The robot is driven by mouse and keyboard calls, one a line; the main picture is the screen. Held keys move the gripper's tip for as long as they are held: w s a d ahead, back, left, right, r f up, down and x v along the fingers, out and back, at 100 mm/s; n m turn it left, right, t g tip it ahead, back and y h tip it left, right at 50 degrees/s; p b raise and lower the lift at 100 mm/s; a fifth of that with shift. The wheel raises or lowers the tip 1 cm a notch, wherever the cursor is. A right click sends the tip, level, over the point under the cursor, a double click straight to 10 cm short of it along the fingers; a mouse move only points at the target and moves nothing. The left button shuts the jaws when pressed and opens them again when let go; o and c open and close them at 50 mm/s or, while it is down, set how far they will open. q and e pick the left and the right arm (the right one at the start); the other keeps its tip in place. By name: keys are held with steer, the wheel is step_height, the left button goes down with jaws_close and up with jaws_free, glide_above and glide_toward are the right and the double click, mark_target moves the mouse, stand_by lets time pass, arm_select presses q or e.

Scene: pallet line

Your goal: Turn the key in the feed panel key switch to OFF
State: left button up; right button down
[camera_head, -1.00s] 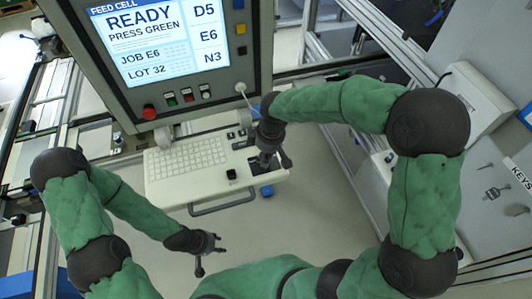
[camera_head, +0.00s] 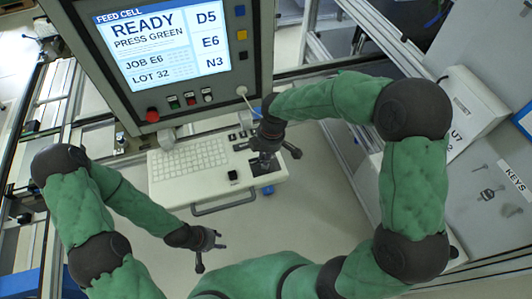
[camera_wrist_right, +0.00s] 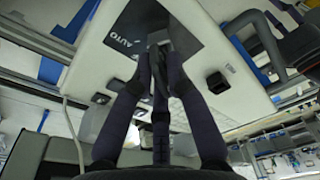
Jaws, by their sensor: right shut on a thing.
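My right gripper (camera_head: 265,160) is down at the right end of the white console (camera_head: 215,190). In the right wrist view its fingers (camera_wrist_right: 160,55) close together over a black plate marked AUTO (camera_wrist_right: 118,32) on the console. They are shut on a small dark thing at the key switch, which looks like the key. The fingers hide most of the key and the switch, so I cannot read its position. My left gripper (camera_head: 212,256) is open and empty, in front of the console and apart from it.
The feed cell screen (camera_head: 165,45) reads READY, PRESS GREEN. Below it are a red knob (camera_head: 152,115) and small buttons. A black button (camera_head: 233,175) stands on the console near my right gripper; a handle (camera_head: 222,205) runs along its front. Keys (camera_head: 487,195) hang on the right panel.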

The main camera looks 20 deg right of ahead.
mark_target(263, 157)
steer(key=shift+a+r+n+p, duration=0.1)
steer(key=shift+n+p, duration=0.4)
steer(key=shift+n, duration=0.7)
steer(key=c, duration=1.7)
jaws_free()
steer(key=shift+w+n, duration=0.1)
steer(key=shift+n, duration=0.2)
steer(key=o, duration=0.5)
steer(key=shift+o, duration=0.2)
steer(key=o, duration=0.5)
steer(key=shift+r+p, duration=1.5)
steer(key=shift+r, duration=1.95)
